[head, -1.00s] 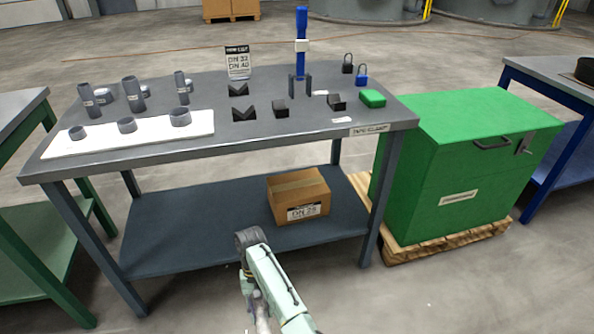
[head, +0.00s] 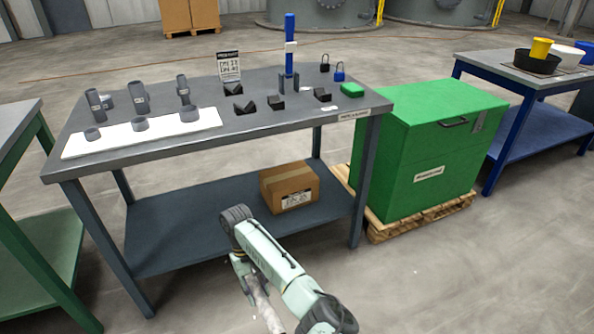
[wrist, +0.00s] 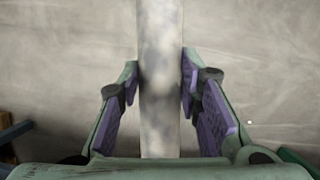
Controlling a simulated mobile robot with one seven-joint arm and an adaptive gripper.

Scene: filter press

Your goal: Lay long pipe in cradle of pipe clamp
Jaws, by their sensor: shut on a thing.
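A long pale, mottled pipe (wrist: 160,60) runs upright through the middle of the wrist view. My gripper (wrist: 160,88) is shut on it, a finger on either side. In the head view the pipe (head: 267,306) hangs low beside my arm, in front of the bench and below its top; its lower end is out of view. An upright blue tool with a white collar (head: 290,45), seemingly the pipe clamp, stands at the back right of the bench top above two small dark uprights (head: 288,82). I cannot make out its cradle clearly.
A green chest (head: 425,140) stands to the right.

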